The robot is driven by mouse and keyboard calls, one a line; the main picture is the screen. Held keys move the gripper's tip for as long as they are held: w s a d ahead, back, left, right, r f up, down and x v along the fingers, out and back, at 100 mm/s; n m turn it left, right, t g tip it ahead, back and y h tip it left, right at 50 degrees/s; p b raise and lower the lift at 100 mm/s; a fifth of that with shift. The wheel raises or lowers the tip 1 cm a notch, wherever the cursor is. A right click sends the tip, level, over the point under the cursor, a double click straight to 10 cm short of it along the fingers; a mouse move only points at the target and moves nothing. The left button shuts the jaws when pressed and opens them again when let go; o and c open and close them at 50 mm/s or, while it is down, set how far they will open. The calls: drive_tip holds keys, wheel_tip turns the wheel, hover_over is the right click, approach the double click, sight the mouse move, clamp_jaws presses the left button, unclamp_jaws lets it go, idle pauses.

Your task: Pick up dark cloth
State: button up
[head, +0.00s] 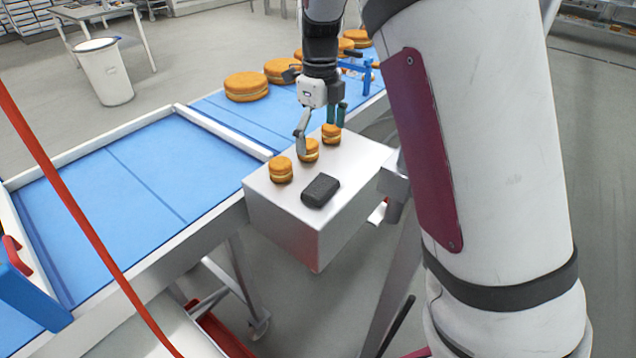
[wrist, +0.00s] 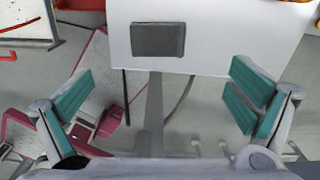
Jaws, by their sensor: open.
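The dark cloth (head: 321,190) is a small, dark grey folded block lying flat on top of a white box (head: 290,226), near its front right edge. In the wrist view the cloth (wrist: 158,40) sits at the upper middle, beyond the fingertips and apart from them. My gripper (head: 320,128) hangs over the back part of the box in the head view, behind the cloth. In the wrist view my gripper (wrist: 158,98) has its teal-padded fingers spread wide with nothing between them.
Small filled rounds (head: 281,169) stand in a row on the box, left of and behind the cloth. Larger filled rounds (head: 246,87) lie on the blue conveyor (head: 130,185). A blue frame (head: 366,74) stands behind my gripper. The box top right of the cloth is clear.

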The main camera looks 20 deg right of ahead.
hover_over(321, 185)
drive_tip(key=f, duration=0.8)
drive_tip(key=shift+w+a+f, duration=0.1)
drive_tip(key=shift+w+f, duration=0.05)
drive_tip(key=shift+w, duration=0.05)
drive_tip(key=shift+s+f+p, duration=0.15)
drive_tip(key=shift+f+p, duration=0.2)
drive_tip(key=shift+f, duration=0.95)
drive_tip(key=shift+s+f+p, duration=0.1)
drive_tip(key=shift+f+p, duration=0.25)
drive_tip(key=shift+f, duration=0.95)
drive_tip(key=c, duration=1.2)
